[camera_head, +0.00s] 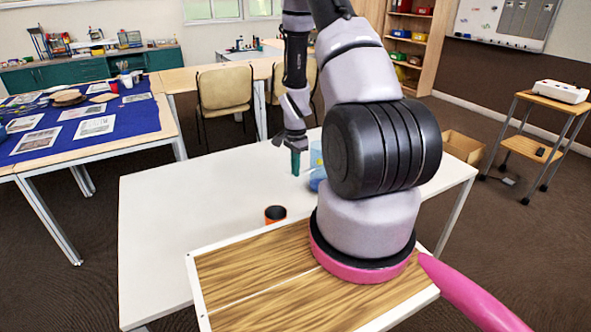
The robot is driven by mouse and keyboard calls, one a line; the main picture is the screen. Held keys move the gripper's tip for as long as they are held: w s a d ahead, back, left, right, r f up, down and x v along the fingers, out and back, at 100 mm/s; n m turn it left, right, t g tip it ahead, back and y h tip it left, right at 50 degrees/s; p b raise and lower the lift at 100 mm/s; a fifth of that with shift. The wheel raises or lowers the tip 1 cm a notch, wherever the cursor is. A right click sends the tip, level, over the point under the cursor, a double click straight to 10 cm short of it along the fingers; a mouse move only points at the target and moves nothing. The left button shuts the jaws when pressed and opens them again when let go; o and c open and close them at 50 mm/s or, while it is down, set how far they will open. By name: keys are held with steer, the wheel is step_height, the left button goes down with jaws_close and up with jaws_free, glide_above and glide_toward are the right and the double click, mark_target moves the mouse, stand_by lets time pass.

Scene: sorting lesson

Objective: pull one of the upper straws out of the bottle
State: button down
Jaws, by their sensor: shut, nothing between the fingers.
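A light blue bottle (317,178) stands or lies on the white table (180,215), mostly hidden behind my arm; I cannot tell its full shape. A thin pale line beside it may be a straw, but it is too small to tell, and no straw can be made out clearly. My gripper (295,163), with teal fingers pointing down, is just left of the bottle in the picture. It is shut and empty. I cannot tell whether it touches anything.
A black and orange cup (275,214) stands on the white table near its front edge. The table's left half is clear. Behind are chairs (224,88) and a desk with a blue cloth (60,130). A cardboard box (462,146) is on the floor at the right.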

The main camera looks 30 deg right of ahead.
stand_by(0.4)
steer(key=shift+s+a, duration=0.2)
steer(key=shift+a, duration=0.55)
steer(key=shift+s+a, duration=0.15)
steer(key=shift+a, duration=0.55)
steer(key=shift+s+a, duration=0.2)
steer(key=shift+a, duration=0.55)
steer(key=shift+s+a, duration=0.2)
steer(key=shift+a, duration=0.5)
steer(key=shift+a, duration=0.2)
steer(key=shift+s+a, duration=0.2)
steer(key=shift+a, duration=0.45)
steer(key=shift+s+a, duration=0.15)
steer(key=shift+a, duration=0.45)
steer(key=shift+s+a, duration=0.2)
steer(key=shift+a, duration=0.55)
steer(key=shift+s+a, duration=0.2)
steer(key=shift+a, duration=0.5)
